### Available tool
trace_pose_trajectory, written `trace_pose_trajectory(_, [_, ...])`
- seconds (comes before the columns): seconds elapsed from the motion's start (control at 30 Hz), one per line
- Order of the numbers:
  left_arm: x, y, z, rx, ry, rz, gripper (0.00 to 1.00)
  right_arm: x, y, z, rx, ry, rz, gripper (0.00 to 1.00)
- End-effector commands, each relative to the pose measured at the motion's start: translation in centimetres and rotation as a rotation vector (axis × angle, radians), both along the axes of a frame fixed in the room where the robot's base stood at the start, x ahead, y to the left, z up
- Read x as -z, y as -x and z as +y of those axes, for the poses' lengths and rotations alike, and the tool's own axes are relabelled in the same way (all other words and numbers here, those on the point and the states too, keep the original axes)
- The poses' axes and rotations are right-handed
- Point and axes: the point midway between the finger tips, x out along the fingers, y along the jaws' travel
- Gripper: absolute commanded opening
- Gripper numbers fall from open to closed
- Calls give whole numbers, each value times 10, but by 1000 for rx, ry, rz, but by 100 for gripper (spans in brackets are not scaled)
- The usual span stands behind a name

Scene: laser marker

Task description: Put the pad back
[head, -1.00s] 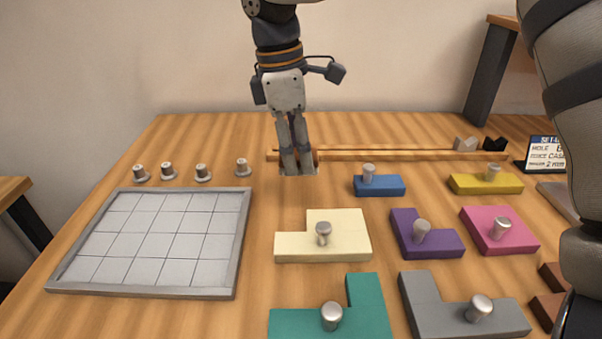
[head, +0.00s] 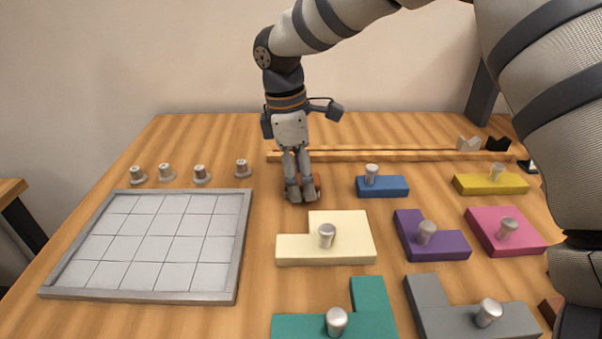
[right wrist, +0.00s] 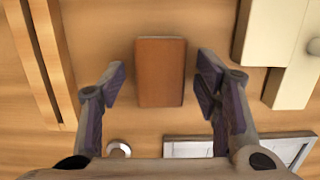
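The pad appears to be a small reddish-brown rectangular block (right wrist: 161,72) on the wooden table. In the right wrist view it lies between the two fingers of my right gripper (right wrist: 162,80), with a gap on each side. In the head view my right gripper (head: 302,196) points down, its fingertips low near the table, left of the blue piece and behind the cream piece. A bit of the brown block (head: 318,184) shows beside the fingers; the rest is hidden by them. The right gripper is open. My left gripper is not in view.
A framed grey grid tray (head: 240,245) stands at left, with several metal knobs (head: 200,175) behind it. A cream piece (head: 350,230), a blue piece (head: 395,187) and several other knobbed pieces lie to the right. A low wooden rail (head: 430,155) runs behind the gripper.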

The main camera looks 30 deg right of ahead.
Motion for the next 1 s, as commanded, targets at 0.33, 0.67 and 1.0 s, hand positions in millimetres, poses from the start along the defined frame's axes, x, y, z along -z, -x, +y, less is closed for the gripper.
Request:
trace_pose_trajectory(0.33, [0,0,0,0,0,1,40,-21,-3,2,0,2,-5,57])
trace_pose_trajectory(0.67, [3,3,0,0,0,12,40,-102,-9,13,1,1,-1,57])
trace_pose_trajectory(1.0, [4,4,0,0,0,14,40,-122,-9,16,0,0,2,57])
